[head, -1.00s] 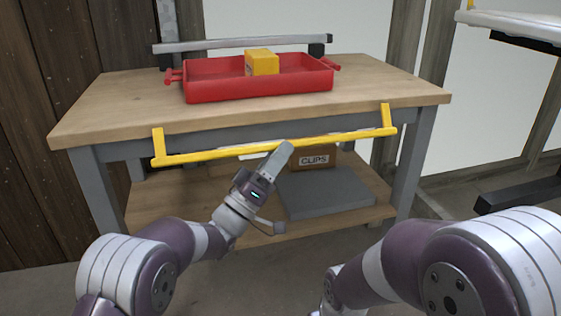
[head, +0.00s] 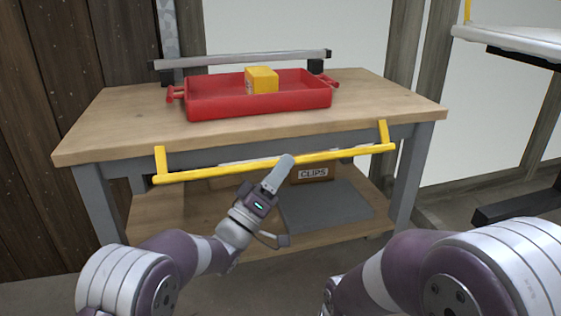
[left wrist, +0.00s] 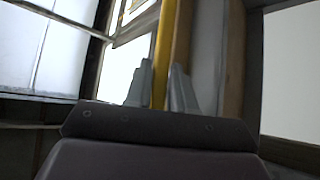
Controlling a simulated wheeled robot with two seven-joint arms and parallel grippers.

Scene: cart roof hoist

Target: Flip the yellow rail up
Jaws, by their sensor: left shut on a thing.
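The yellow rail (head: 222,172) hangs along the front edge of the wooden bench, low, below the tabletop, with a short yellow arm at each end. My left gripper (head: 284,163) is at the middle of the rail, shut on it. In the left wrist view the rail (left wrist: 165,45) runs between the two fingers of my left gripper (left wrist: 160,88). The fingertips partly hide the rail in the head view. My right gripper is out of view; only my right arm shows at the lower right.
A red tray (head: 225,104) with a yellow box (head: 262,79) stands on the bench top (head: 400,100). A grey bar (head: 225,60) runs behind it. The lower shelf holds a carton marked CLIPS (head: 312,174) and a grey slab (head: 325,205). A white surface (head: 510,41) stands at the far right.

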